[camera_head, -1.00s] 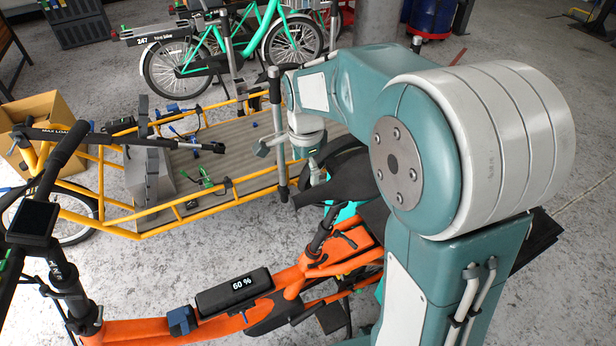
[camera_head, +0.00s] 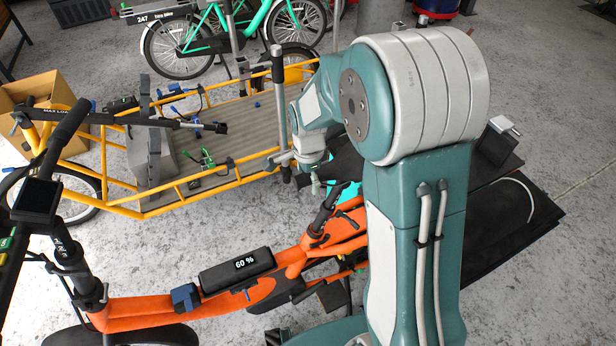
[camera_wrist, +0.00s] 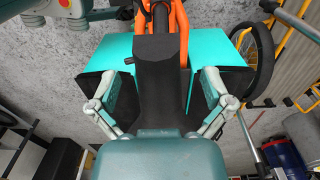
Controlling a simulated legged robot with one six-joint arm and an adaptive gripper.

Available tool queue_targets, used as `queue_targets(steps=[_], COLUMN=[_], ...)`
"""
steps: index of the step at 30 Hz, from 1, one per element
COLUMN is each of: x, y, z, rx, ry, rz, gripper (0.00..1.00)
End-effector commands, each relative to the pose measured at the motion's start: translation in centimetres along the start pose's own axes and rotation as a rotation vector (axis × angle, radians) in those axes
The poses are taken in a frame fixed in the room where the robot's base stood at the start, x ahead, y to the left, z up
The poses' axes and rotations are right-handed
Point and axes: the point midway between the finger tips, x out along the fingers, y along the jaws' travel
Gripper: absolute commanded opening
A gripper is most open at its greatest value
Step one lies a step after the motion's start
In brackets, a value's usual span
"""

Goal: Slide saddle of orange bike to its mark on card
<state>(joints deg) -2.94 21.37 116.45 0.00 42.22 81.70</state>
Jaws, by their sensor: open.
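The orange bike (camera_head: 160,311) stands in the foreground of the head view, its frame running from lower left to the middle. Its black saddle (camera_wrist: 157,85) lies between the two fingers of my gripper (camera_wrist: 158,82) in the wrist view. The fingers are open, one on each side, with visible gaps to the saddle's sides. In the head view my gripper (camera_head: 313,182) is small and low above the bike's seat post (camera_head: 326,211); my arm hides most of the saddle there. I cannot make out the card or its mark.
A yellow cargo bike (camera_head: 150,210) with a grey load bed stands just behind. Teal panels (camera_wrist: 107,55) flank the saddle. A black platform (camera_head: 510,225) lies to the right. Green bikes (camera_head: 205,45) and a cardboard box (camera_head: 45,92) are further back.

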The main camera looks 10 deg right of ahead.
Motion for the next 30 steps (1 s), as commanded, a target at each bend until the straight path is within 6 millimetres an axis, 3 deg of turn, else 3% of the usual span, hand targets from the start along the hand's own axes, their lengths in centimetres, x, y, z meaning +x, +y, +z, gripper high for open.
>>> queue_targets(steps=[4, 9, 10, 15, 21, 26, 28, 29, 30], x=[0.0, 0.0, 0.0, -0.3, -2.7, -2.8, -2.7, -2.7, -2.7], y=[0.0, -0.1, -0.1, -0.1, -0.2, -0.2, -0.2, -0.2, -0.2], z=[0.0, 0.0, 0.0, -0.1, -1.0, -1.0, -1.0, -1.0, -1.0], rx=[0.0, 0.0, 0.0, 0.0, 0.0, 0.0, 0.0, 0.0, 0.0], ry=[0.0, 0.0, 0.0, 0.001, 0.002, 0.001, 0.001, 0.001, 0.001], rz=[0.0, -0.001, -0.001, -0.004, -0.009, -0.008, -0.009, -0.009, -0.009], gripper=[1.0, 0.24, 0.18, 0.18, 0.18, 0.18, 0.18, 0.83, 1.0])
